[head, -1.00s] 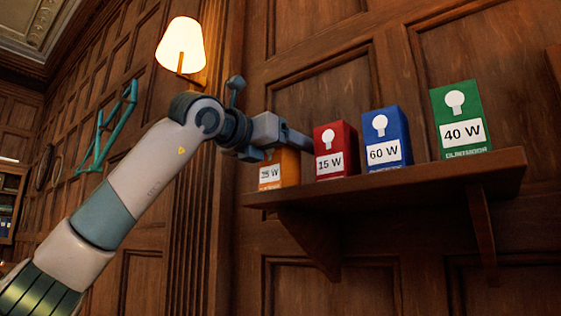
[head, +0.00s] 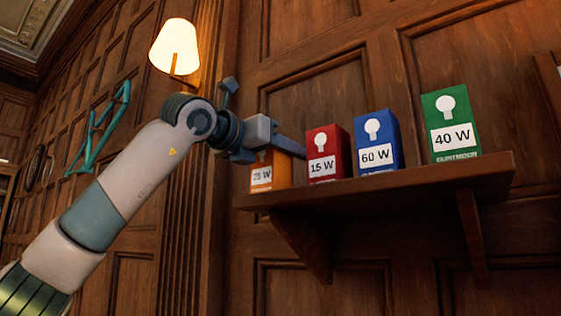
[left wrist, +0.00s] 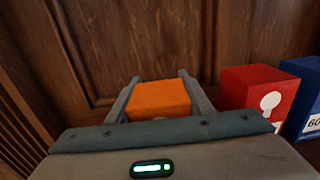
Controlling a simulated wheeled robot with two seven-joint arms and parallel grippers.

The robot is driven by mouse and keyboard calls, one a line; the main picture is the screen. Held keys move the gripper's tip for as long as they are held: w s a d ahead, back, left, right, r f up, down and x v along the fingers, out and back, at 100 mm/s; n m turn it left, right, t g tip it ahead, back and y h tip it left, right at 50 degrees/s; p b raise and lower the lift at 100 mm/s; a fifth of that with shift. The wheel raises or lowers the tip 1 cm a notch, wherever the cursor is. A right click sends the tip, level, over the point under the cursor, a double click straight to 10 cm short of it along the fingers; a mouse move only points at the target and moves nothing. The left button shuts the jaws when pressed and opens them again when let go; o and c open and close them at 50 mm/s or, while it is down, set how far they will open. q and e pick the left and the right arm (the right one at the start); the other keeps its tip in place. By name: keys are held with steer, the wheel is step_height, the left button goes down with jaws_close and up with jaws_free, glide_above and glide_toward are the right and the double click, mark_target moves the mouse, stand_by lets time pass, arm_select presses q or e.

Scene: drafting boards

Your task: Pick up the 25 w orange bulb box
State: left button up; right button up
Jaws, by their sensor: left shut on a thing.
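The orange 25 W bulb box (head: 270,174) stands at the left end of the wall shelf (head: 400,184), its upper part partly hidden by my left gripper (head: 272,146). In the left wrist view the orange box (left wrist: 160,98) sits between the two fingers of my left gripper (left wrist: 158,92). The gripper is shut on the box, with one finger along each side. The box looks upright and at the shelf; I cannot tell whether it touches the board. My right gripper is not in view.
A red 15 W box (head: 327,153) stands close to the right of the orange one. A blue 60 W box (head: 377,141) and a green 40 W box (head: 451,125) follow along the shelf. A lit wall lamp (head: 175,46) is above my left arm.

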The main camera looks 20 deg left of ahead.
arm_select(q)
step_height(320, 180, up, 10)
stand_by(0.7)
